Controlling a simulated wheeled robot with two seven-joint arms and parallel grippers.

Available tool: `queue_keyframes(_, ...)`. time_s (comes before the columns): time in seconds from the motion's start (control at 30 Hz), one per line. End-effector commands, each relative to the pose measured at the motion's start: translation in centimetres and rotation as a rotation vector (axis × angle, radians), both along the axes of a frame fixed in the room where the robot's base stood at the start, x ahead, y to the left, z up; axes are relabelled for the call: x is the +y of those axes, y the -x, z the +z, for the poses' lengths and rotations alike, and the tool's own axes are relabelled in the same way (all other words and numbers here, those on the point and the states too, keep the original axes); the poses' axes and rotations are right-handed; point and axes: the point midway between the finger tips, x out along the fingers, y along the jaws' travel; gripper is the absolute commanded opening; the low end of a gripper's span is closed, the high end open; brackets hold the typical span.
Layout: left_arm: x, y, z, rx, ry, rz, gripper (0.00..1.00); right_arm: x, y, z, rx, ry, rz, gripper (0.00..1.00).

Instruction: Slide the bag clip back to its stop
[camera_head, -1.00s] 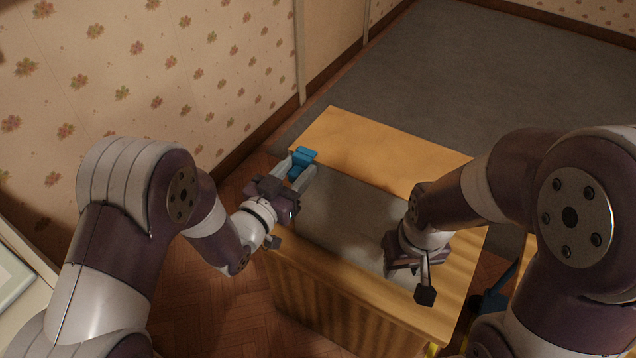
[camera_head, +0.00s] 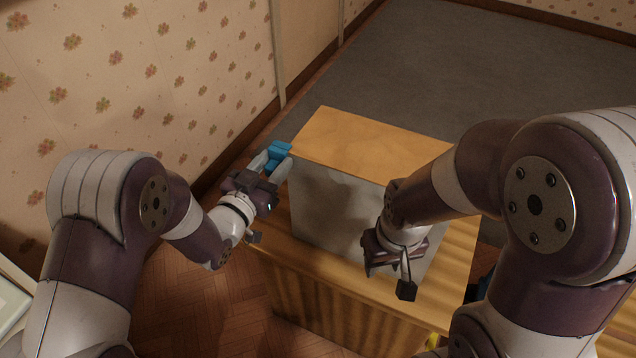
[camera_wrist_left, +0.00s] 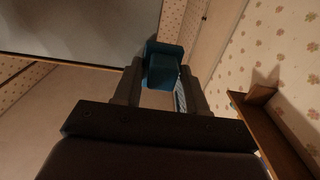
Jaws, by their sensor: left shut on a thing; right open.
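A blue piece, seemingly the bag clip (camera_head: 279,150), is between the fingertips of my left gripper (camera_head: 270,164). It is at the left edge of the wooden furniture, beside a grey face. In the left wrist view the blue clip (camera_wrist_left: 163,68) sits between the two dark fingers of the left gripper (camera_wrist_left: 160,82), which are shut on it. Its far side and any stop are hidden. My right gripper (camera_head: 390,275) is open in front of the grey face, over the lower wooden surface; I see nothing held in it.
The grey-faced block (camera_head: 325,208) has a wooden top (camera_head: 365,143) and stands on a wooden surface (camera_head: 340,272). A flowered wall (camera_head: 120,90) is to the left. Grey carpet (camera_head: 450,60) lies behind and open parquet floor (camera_head: 195,310) lies in front.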

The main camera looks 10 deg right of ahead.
Motion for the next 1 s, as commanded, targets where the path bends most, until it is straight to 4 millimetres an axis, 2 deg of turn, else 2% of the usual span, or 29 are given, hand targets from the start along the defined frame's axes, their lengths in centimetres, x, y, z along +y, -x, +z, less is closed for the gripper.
queue_keyframes(0.13,0.0,-0.4,0.0,0.0,0.0,0.001,0.1,0.0,0.0,-0.1,0.0,0.0,0.0,0.43)
queue_keyframes(0.17,-0.1,-0.4,0.0,0.0,0.0,0.0,0.45,0.0,0.0,-0.1,0.0,0.0,0.0,0.43)
queue_keyframes(0.2,0.0,-0.4,0.0,0.001,0.001,0.001,0.53,0.0,0.0,-0.1,0.0,0.0,0.0,0.43)
queue_keyframes(0.53,0.2,-0.1,0.0,0.001,-0.001,0.001,0.53,0.0,0.0,0.0,0.0,0.0,0.0,0.43)
queue_keyframes(1.0,3.2,4.1,0.0,0.002,0.0,0.001,0.53,0.0,0.0,0.5,0.0,0.0,0.0,0.43)
